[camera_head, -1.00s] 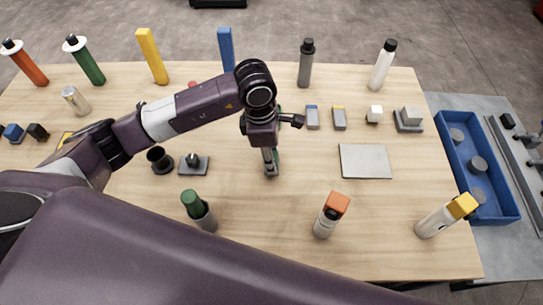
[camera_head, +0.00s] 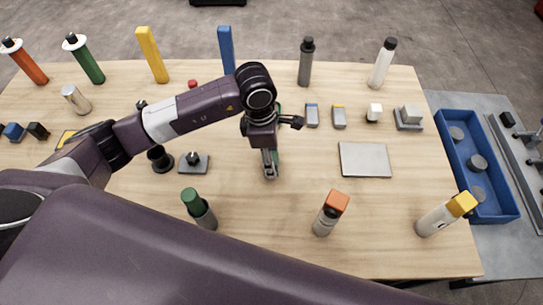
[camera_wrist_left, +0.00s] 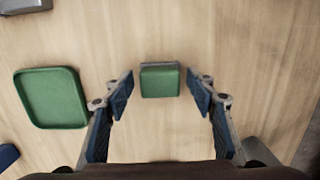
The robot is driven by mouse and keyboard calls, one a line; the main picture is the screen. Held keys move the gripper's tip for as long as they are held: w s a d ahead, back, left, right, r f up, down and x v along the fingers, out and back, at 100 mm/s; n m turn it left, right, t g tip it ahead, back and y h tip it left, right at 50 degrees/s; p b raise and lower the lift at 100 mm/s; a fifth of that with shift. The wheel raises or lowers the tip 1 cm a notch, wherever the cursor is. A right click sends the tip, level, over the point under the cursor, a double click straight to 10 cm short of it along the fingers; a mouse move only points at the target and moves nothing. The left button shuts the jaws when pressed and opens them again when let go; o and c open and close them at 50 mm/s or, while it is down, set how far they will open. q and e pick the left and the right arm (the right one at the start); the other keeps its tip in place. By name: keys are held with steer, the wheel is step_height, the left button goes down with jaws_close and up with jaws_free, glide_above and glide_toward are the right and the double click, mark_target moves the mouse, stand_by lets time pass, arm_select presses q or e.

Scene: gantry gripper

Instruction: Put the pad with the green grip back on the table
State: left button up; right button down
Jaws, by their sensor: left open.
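My left gripper (camera_head: 270,175) is open over the middle of the wooden table and points down. In the left wrist view, the pad with the green grip (camera_wrist_left: 160,80) lies between and slightly ahead of the open fingers (camera_wrist_left: 160,90), with a gap on each side. It seems to rest on the table, but its exact height is hard to tell. In the head view the gripper mostly hides it; only a sliver of green shows beside the fingers. My right gripper is not in view.
A green tray (camera_wrist_left: 52,98) lies left of the pad in the left wrist view. Bottles with green (camera_head: 198,208) and orange (camera_head: 330,214) caps stand in front.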

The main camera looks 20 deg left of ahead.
arm_select(q)
step_height(320, 180, up, 12)
steer(key=a+b, duration=0.1)
steer(key=b, duration=0.2)
steer(key=shift+s+a, duration=0.2)
stand_by(0.3)
